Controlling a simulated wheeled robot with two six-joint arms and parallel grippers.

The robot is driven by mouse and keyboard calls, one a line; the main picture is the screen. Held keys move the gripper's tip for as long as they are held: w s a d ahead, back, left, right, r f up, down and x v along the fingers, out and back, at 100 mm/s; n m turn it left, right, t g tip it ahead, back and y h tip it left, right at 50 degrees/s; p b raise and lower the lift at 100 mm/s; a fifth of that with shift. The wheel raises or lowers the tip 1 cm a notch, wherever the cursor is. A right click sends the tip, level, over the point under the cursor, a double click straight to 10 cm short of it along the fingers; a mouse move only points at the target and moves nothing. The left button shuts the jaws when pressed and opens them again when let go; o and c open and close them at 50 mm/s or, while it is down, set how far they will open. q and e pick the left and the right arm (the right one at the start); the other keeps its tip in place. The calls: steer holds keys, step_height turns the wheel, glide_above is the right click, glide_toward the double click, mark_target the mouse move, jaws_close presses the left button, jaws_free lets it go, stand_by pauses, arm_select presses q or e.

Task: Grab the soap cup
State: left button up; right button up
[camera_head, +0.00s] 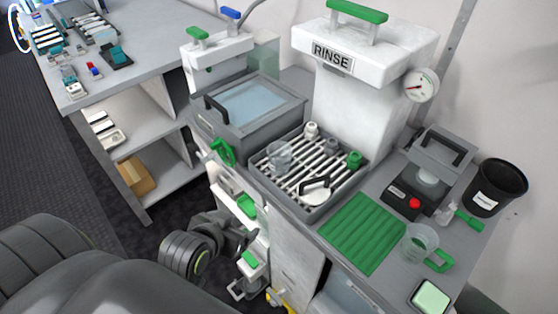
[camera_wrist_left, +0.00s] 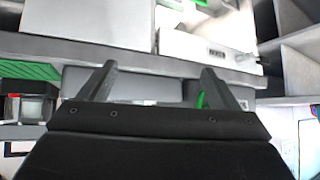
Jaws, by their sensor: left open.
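A clear cup with a green handle (camera_head: 420,243) stands on the counter at the right, beside the green ribbed mat (camera_head: 362,233). Another clear cup (camera_head: 279,156) stands on the slatted rack in the middle. No label tells which one is the soap cup. My left gripper (camera_head: 246,240) is low in front of the counter, apart from both cups. In the left wrist view its two fingers (camera_wrist_left: 158,88) are spread with nothing between them. Neither cup can be made out in that view. My right gripper is not in view.
A white RINSE unit (camera_head: 345,50) with a gauge (camera_head: 421,85) stands behind the rack (camera_head: 258,172). A lidded grey basin (camera_head: 248,100) is left of it. A black bin (camera_head: 497,188) and a device with a red button (camera_head: 414,203) are at the right. A shelved table (camera_head: 150,60) stands far left.

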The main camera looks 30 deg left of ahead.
mark_target(275, 159)
arm_select(q)
steer(key=w+d+r+t, duration=0.2)
steer(key=w+r+t, duration=0.4)
steer(key=r, duration=0.4)
steer(key=shift+g, duration=0.4)
steer(key=p+x, duration=0.2)
steer(key=x, duration=1)
steer(key=shift+w+d, duration=0.1)
steer(key=shift+w, duration=0.1)
steer(key=shift+w+p, duration=0.3)
steer(key=shift+w, duration=0.2)
steer(key=shift+p+x, duration=0.4)
steer(key=shift+x, duration=1.7)
steer(key=shift+s, duration=0.1)
steer(key=shift+c, duration=0.3)
steer(key=c, duration=1)
